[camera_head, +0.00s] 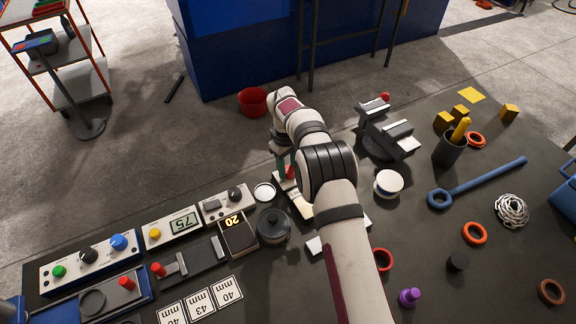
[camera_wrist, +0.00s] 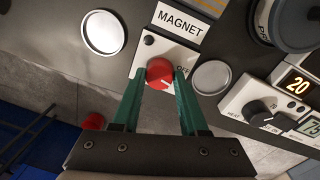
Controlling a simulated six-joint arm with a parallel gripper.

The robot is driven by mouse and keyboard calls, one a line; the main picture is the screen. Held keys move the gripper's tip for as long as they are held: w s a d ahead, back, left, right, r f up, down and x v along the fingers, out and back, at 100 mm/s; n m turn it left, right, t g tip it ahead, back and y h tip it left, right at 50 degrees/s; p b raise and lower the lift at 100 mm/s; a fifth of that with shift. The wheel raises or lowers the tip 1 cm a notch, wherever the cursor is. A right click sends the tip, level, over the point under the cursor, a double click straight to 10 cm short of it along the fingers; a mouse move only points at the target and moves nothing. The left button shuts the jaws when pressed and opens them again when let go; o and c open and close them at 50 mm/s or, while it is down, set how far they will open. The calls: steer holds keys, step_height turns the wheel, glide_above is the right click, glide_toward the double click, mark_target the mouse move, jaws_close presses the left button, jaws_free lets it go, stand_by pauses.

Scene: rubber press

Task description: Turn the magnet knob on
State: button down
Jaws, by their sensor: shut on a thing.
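The magnet knob (camera_wrist: 160,73) is round and red. It sits on a small white box (camera_wrist: 148,51) with an OFF mark, beside a label plate reading MAGNET (camera_wrist: 180,22). My gripper (camera_wrist: 160,80) has its two green fingers on either side of the knob and is shut on it. The pointing mark of the knob is too small to read. In the head view, my gripper (camera_head: 283,168) is at the table's far edge, and my arm hides most of the knob and its box.
A round metal disc (camera_wrist: 103,33) and a second disc (camera_wrist: 211,77) flank the box. A heater box with a dark HEAT knob (camera_wrist: 259,110) and a 20 display (camera_wrist: 297,85) are at the right. In the head view, a dark pot (camera_head: 273,226) stands left of my arm.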

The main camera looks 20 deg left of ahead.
steer(key=m, duration=0.4)
steer(key=shift+m, duration=0.3)
steer(key=shift+w+m, duration=0.1)
steer(key=shift+m, duration=2.2)
steer(key=shift+c, duration=2.2)
jaws_free()
step_height(320, 180, up, 16)
steer(key=shift+a, duration=0.45)
steer(key=shift+f, duration=0.1)
